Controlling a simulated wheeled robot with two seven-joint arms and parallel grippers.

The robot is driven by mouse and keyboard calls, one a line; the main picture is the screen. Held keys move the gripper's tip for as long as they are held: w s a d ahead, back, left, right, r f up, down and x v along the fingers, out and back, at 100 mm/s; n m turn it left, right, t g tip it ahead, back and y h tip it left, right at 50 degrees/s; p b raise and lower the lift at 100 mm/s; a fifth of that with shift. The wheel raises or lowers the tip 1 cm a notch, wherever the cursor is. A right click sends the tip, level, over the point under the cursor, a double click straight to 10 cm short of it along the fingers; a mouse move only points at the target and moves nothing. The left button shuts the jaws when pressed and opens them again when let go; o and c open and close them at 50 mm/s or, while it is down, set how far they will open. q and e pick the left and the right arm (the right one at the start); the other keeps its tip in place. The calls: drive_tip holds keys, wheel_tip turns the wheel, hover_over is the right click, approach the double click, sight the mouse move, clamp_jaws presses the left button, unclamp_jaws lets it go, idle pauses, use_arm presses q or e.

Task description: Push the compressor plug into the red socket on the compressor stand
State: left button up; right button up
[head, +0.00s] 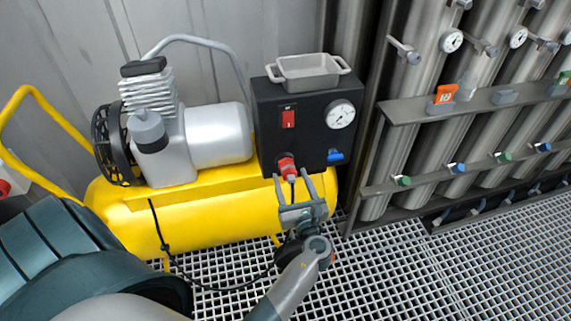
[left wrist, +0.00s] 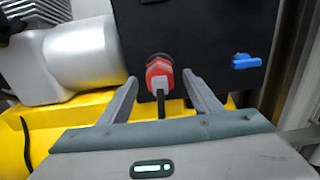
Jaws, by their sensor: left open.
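The red socket (head: 286,163) is on the lower front of the black panel of the compressor stand (head: 264,125). It also shows in the left wrist view (left wrist: 158,64). The pale grey compressor plug (left wrist: 159,83) sits in the socket's mouth, with its black cable (left wrist: 161,104) hanging down from it. I cannot tell how deep the plug is seated. My left gripper (head: 292,179) is open just in front of the socket, its fingers apart on either side of the plug and cable, with gaps visible in the left wrist view (left wrist: 159,80). My right gripper is not in view.
A blue valve handle (head: 335,156), a red switch (head: 288,118) and a gauge (head: 340,114) are on the panel. A grey tray (head: 308,72) stands on top. The yellow tank (head: 200,222) lies below left. Steel vessels (head: 385,180) stand right. The grating floor (head: 400,270) is mostly clear.

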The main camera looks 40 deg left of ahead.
sight(289, 173)
use_arm(q)
drive_tip(key=x, duration=0.2)
drive_tip(key=shift+w+a, duration=0.45)
drive_tip(key=shift+a, duration=0.05)
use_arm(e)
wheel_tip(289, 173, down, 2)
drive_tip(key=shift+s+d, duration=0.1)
use_arm(q)
drive_tip(key=shift+p, duration=0.55)
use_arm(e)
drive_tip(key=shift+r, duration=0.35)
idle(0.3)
use_arm(q)
drive_tip(key=c, duration=1.4)
drive_tip(key=shift+d, duration=0.1)
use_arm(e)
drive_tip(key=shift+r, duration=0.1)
